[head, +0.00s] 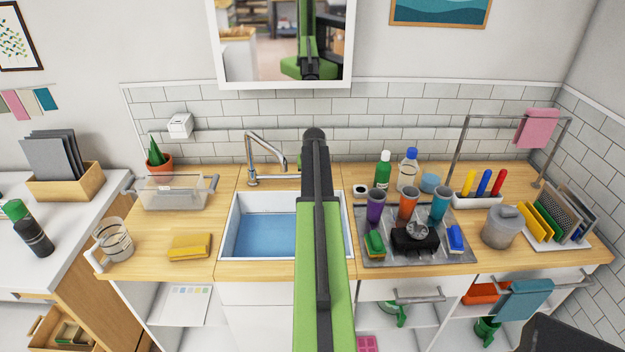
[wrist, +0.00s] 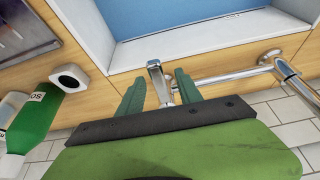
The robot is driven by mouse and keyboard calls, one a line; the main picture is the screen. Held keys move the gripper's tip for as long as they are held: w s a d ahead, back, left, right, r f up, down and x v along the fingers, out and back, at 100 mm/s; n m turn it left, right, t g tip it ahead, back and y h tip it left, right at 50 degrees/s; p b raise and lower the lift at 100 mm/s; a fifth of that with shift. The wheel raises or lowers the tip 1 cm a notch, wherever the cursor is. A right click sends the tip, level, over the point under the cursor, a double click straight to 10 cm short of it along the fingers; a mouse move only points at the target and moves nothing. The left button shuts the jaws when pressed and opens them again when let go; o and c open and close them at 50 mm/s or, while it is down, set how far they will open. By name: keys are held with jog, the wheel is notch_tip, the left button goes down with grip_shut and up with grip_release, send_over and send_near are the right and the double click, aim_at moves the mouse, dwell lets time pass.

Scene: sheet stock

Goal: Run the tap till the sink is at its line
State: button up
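The sink (head: 226,228) is a white basin set in the wooden counter, with a flat blue surface inside that looks like water. My gripper (wrist: 158,92) is open, with one green finger on each side of the lever's end and small gaps visible.
A yellow cloth (head: 189,246) and a clear tub (head: 175,192) are on the left.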

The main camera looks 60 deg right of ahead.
jog(key=shift+s, duration=0.1)
jog(key=p+v, duration=1.6)
jog(key=v, duration=0.1)
jog(key=shift+r, duration=0.2)
